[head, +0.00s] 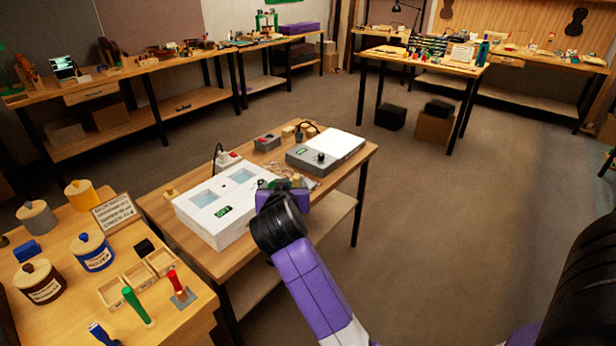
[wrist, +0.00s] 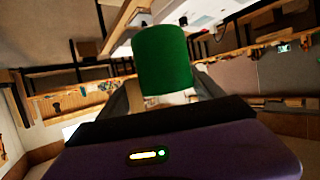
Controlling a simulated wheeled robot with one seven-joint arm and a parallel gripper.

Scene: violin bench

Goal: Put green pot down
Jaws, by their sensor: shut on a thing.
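The green pot (wrist: 163,58) is a plain green cylinder between the fingers of my gripper (wrist: 162,88) in the wrist view. My gripper is shut on it. In the head view my gripper (head: 284,184) is over the middle bench, near the right end of the white two-well unit (head: 213,208).
The middle bench (head: 168,215) also holds a grey-white box with a black knob (head: 326,150) and small parts. The left bench (head: 68,238) carries several lidded pots, such as a blue one (head: 92,252), a sign and wooden trays. Open floor lies right.

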